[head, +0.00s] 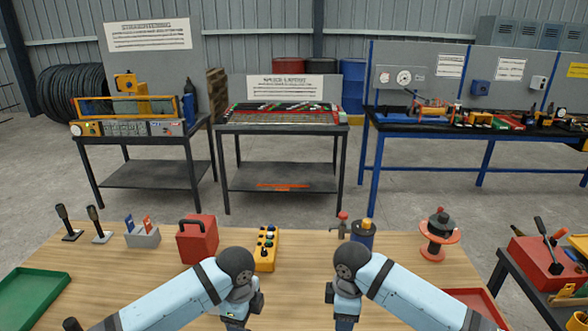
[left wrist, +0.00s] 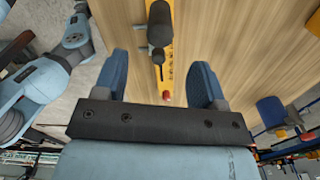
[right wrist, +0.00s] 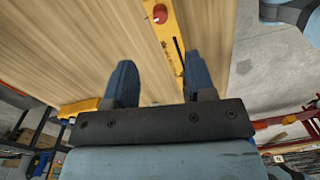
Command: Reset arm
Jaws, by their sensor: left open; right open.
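My left gripper (head: 240,318) hangs above the near part of the wooden table (head: 120,268) in the head view. Its blue fingers stand apart with nothing between them in the left wrist view (left wrist: 160,85). My right gripper (head: 345,318) hangs beside it to the right, pointing down. Its fingers are also apart and empty in the right wrist view (right wrist: 160,85). Both arms reach in from the lower corners, and the two grippers are apart from each other. A yellow strip-like thing lies beyond the fingers in both wrist views; I cannot tell how far below.
A green tray (head: 30,298) is at left. Workbenches stand beyond open floor (head: 420,200).

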